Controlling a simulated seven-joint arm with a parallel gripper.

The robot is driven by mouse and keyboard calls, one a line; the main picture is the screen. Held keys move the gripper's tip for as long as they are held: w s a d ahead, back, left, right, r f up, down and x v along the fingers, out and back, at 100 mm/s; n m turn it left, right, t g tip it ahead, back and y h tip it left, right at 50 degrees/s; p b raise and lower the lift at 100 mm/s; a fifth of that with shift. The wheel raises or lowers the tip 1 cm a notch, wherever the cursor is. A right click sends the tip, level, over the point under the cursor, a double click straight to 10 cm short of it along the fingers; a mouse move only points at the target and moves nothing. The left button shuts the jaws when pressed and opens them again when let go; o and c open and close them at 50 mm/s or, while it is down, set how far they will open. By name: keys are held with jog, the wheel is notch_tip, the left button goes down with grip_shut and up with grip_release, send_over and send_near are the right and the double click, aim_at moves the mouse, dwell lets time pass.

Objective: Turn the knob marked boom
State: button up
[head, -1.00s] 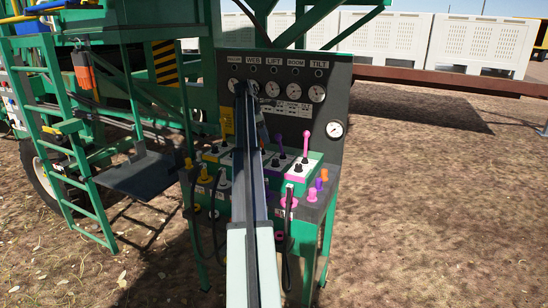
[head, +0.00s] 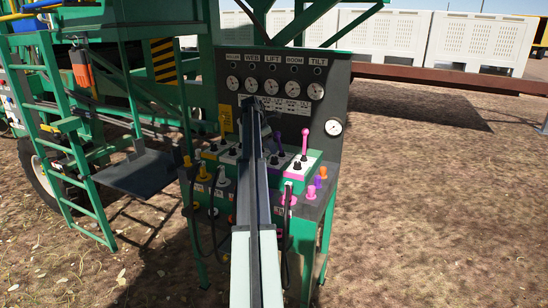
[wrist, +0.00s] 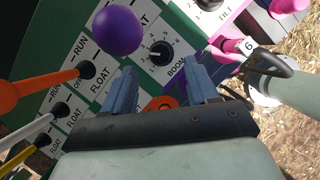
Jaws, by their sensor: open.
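The boom knob (wrist: 160,52) is a small black dial with a number scale around it and BOOM printed beside it, on a white plate in the wrist view. My gripper (wrist: 160,68) is open, its two blue fingers apart and empty. In that view the knob lies just past the fingertips, between their lines. I cannot tell the remaining gap, and no contact shows. In the head view my arm reaches over the control console (head: 313,203) and hides part of it, so I cannot pick out this knob there.
A purple lever ball (wrist: 118,30) stands close to the knob, beside the left finger. Orange (wrist: 50,88) and white (wrist: 35,127) levers are further left. A tilt knob (wrist: 208,3) is above, with pink parts and a cable to the right. Gauges (head: 315,91) line the upright panel.

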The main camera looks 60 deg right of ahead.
aim_at(274, 158)
jog(key=shift+x, duration=3.05)
jog(key=c, duration=1.1)
